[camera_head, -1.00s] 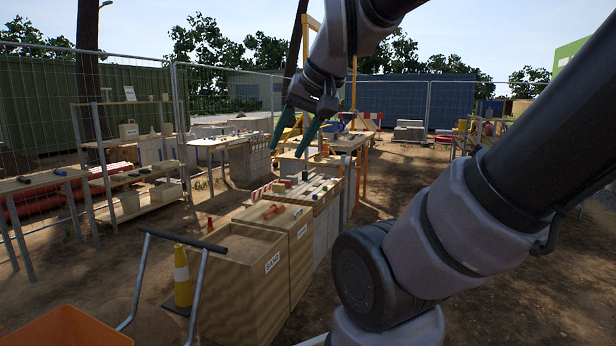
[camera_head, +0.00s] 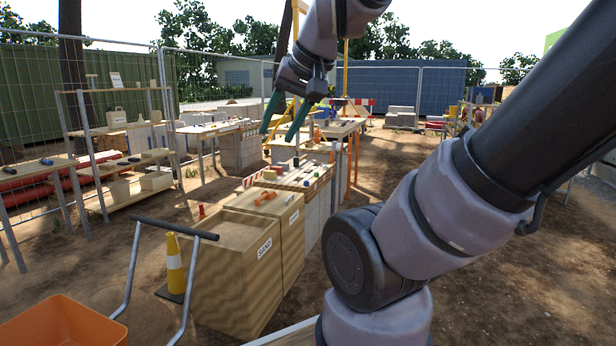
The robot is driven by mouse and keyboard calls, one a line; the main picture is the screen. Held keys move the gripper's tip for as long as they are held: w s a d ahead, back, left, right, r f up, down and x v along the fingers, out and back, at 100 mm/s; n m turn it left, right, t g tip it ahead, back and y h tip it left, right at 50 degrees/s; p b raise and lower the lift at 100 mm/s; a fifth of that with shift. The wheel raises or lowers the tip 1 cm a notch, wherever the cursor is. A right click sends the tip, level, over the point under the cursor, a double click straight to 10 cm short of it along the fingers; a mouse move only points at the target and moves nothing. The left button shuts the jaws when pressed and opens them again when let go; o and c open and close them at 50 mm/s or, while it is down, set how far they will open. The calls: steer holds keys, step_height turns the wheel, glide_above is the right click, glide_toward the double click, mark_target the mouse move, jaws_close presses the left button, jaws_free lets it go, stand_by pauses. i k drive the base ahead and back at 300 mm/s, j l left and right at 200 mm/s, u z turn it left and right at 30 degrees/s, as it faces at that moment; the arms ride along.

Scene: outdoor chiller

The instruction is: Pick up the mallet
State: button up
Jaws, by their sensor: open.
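My gripper (camera_head: 277,134) hangs in the upper middle of the view, its two teal fingers spread apart and pointing down with nothing between them. It is in the air, and in the picture it overlaps the worktables behind it. I cannot pick out the mallet with certainty. Several small tools and blocks lie on the slatted bench (camera_head: 290,183), too small to name. An orange item (camera_head: 265,198) lies on the rear wooden box. Dark small items lie on the table at the left (camera_head: 30,172), also unclear.
A sand box (camera_head: 228,275) stands in front, with a traffic cone (camera_head: 175,265) beside it. A wheelbarrow with an orange tray (camera_head: 65,325) is at lower left. Wooden shelves (camera_head: 135,205) stand at left by a wire fence. Bare ground lies open to the right.

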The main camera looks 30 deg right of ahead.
mark_target(295, 160)
steer(key=i+l+z, duration=0.35)
steer(key=l, duration=0.2)
steer(key=i+l+z, duration=0.65)
steer(key=i, duration=0.3)
steer(key=i+l+z, duration=0.3)
steer(key=i, duration=0.2)
steer(key=i+z, duration=0.35)
steer(key=i, duration=0.15)
steer(key=i+u, duration=0.15)
steer(key=i, duration=0.9)
steer(key=i+l+u, duration=0.15)
steer(key=i, duration=0.9)
steer(key=i+u, duration=0.1)
steer(key=i, duration=0.55)
steer(key=i+l+u, duration=0.1)
steer(key=i, duration=0.5)
steer(key=i+u, duration=0.85)
steer(key=u, duration=0.15)
steer(key=i+u, duration=0.4)
steer(key=i+j, duration=0.05)
steer(key=i, duration=0.05)
